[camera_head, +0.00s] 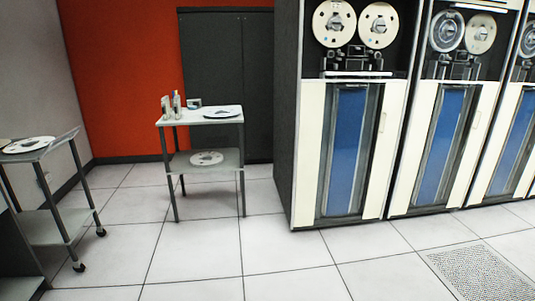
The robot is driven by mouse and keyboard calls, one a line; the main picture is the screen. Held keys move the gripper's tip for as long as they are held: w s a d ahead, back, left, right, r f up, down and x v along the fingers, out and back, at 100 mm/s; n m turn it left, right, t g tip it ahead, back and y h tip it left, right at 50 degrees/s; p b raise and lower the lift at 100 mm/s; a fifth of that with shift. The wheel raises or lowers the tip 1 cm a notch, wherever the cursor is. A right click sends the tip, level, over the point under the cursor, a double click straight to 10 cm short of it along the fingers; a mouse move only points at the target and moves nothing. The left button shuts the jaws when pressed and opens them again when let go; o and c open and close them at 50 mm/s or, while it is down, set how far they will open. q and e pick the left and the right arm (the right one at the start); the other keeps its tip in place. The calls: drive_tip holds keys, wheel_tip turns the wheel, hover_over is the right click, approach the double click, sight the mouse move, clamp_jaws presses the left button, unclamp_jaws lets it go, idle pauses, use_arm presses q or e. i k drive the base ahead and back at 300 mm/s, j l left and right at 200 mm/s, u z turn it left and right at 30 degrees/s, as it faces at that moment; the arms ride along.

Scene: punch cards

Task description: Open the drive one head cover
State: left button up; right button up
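A row of tall tape drives stands at the right. The nearest drive (308,150) has two reels, a left reel (334,23) and a right reel (379,25). Below the reels is its head assembly (350,58), dark with metal parts, seen small and from a distance. I cannot tell whether a head cover there is open or shut. A blue-lit column window (345,150) fills its lower front. Which drive is drive one is not readable. Neither of my grippers is in view.
A second drive (421,150) stands right of the nearest one. A small table (180,119) holds bottles and a reel. A wheeled cart (65,150) stands at left. A perforated floor tile (480,272) lies at lower right. The middle floor is clear.

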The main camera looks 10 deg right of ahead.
sight(353, 50)
drive_tip(key=i+l+z, duration=0.2)
drive_tip(key=i+z, duration=0.15)
drive_tip(key=i, duration=0.4)
drive_tip(key=i+z, duration=0.4)
drive_tip(key=i, duration=0.35)
drive_tip(key=i+j+z, duration=0.2)
drive_tip(key=i+z, duration=0.15)
drive_tip(key=i, duration=0.35)
